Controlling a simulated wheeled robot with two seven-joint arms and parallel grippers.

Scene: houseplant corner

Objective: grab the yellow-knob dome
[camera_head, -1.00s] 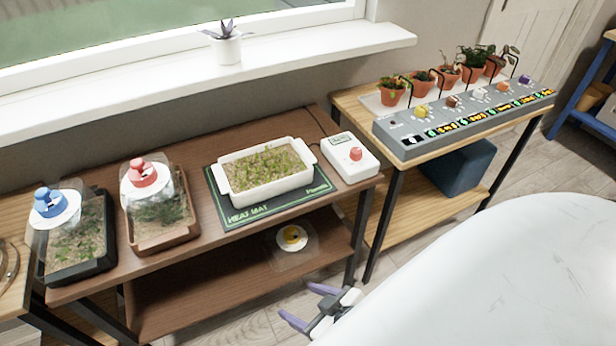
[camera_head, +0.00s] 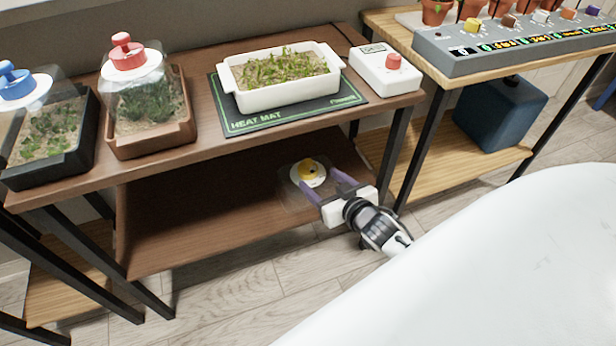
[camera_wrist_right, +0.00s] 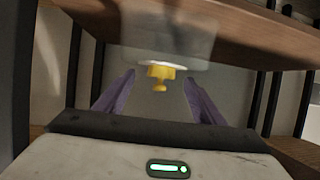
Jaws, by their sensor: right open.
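The yellow-knob dome is a clear cover with a white disc and a yellow knob (camera_head: 308,168). It sits on the lower shelf of the brown table, near the shelf's right end. My right gripper (camera_head: 322,182) is open, with its two purple fingers pointing at the dome from the front right. In the right wrist view the dome appears inverted, and its yellow knob (camera_wrist_right: 160,76) shows between the two open fingers (camera_wrist_right: 158,92), apparently farther off than the tips. I cannot tell whether the fingers touch the dome. My left gripper is not in view.
The lower shelf (camera_head: 200,235) is bare left of the dome. The brown tabletop above carries a red-knob dome (camera_head: 140,85), a blue-knob dome (camera_head: 35,90) and a white tray (camera_head: 250,100) on a heat mat (camera_head: 250,121). A black table leg (camera_head: 393,150) stands right of the dome.

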